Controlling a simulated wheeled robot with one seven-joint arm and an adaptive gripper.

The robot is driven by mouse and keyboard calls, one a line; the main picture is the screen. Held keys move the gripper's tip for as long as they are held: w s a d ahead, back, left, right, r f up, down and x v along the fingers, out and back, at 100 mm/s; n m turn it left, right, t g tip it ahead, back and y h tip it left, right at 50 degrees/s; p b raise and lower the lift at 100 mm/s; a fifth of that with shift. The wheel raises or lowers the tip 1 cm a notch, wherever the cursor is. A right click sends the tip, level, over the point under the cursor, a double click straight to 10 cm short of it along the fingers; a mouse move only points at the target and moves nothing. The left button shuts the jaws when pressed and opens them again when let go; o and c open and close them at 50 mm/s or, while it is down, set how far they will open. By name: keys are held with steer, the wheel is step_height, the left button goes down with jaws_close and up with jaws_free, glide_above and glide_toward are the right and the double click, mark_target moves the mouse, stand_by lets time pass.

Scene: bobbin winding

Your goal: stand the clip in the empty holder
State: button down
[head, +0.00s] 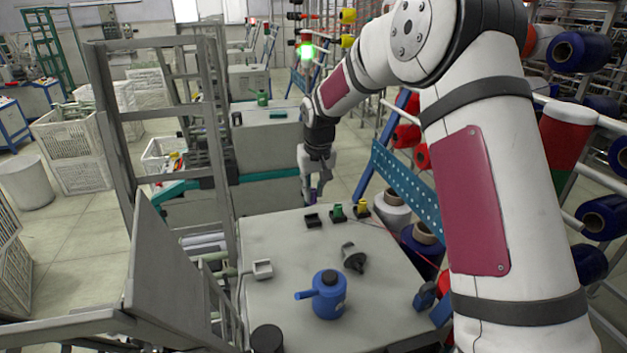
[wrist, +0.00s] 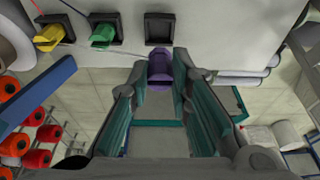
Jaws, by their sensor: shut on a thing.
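A purple clip (wrist: 160,72) is held between the fingertips of my gripper (wrist: 160,85), which is shut on it. The empty holder (wrist: 163,27) is a small dark square socket, just above the clip in the wrist view. In the head view, the empty holder (head: 312,220) is the leftmost of a row of three near the table's far edge. My gripper (head: 314,190) hangs above and behind that holder, apart from it. The clip's lower end is hard to make out in the head view.
A green clip (head: 338,211) and a yellow clip (head: 362,206) stand in the neighbouring holders. A blue can (head: 329,295), a dark grey spool-like part (head: 353,258) and a pale cup-shaped piece (head: 262,268) are nearer on the table (head: 290,245). A thin red thread runs to the right.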

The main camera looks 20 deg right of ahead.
mark_target(314, 198)
steer(key=shift+s+x, duration=0.15)
steer(key=shift+x, duration=0.45)
steer(key=shift+s+x, duration=0.15)
steer(key=shift+x, duration=0.4)
steer(key=shift+f, duration=0.35)
steer(key=shift+f, duration=0.7)
steer(key=shift+s+b+x, duration=0.25)
steer(key=shift+b+x, duration=0.25)
steer(key=shift+x, duration=0.45)
steer(key=c, duration=1.4)
jaws_free()
